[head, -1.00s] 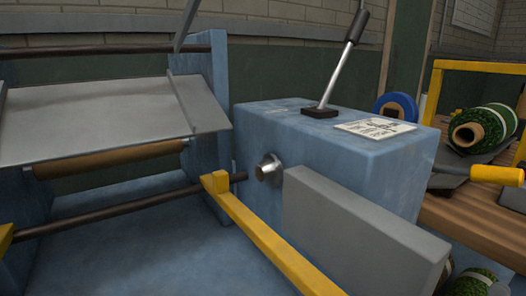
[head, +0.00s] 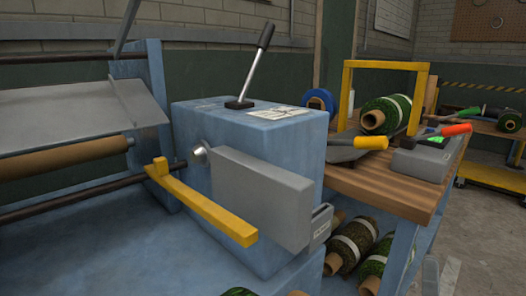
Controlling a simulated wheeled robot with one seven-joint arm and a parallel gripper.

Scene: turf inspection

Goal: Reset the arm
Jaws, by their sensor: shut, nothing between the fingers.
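My arm and gripper do not show in the head view. A black-gripped metal lever (head: 252,64) stands on top of a blue machine housing (head: 240,128), tilted up to the right. A yellow bar (head: 205,203) reaches forward from the machine frame. A grey box (head: 262,195) sits on the housing's front, beside a round metal knob (head: 200,154). A sloped grey plate (head: 80,115) and a brown roller (head: 65,160) are at the left.
A wooden bench (head: 385,185) at the right holds a green turf roll (head: 387,114), a blue ring (head: 320,103), a yellow-handled tool (head: 357,146) and a red-handled tool (head: 445,131). Several rolls lie beneath it. Open floor (head: 490,235) shows at the far right.

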